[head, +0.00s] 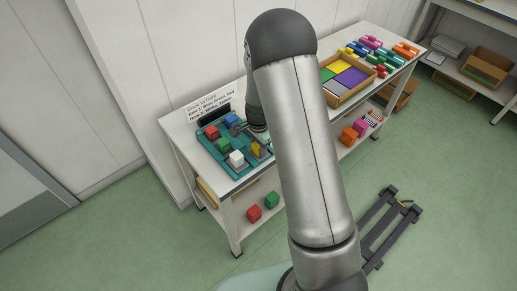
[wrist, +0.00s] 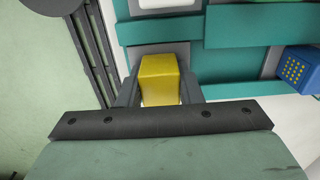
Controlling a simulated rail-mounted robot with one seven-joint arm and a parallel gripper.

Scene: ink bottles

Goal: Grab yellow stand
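The yellow stand, a yellow block (wrist: 160,80), lies between the two fingers of my gripper (wrist: 160,92) in the wrist view. The dark fingers flank it closely on both sides; whether they press on it is unclear. In the head view the yellow block (head: 257,149) is at the right side of the teal tray (head: 215,153), partly hidden by my arm. My gripper is over that side of the tray, mostly hidden there.
The tray also holds a white block (head: 236,158), a red block (head: 211,132) and a blue block (head: 230,120). A printed sign (head: 209,102) stands behind. A cardboard box (head: 345,77) with coloured panels is right on the table (head: 178,133). Red and green blocks lie on the lower shelf.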

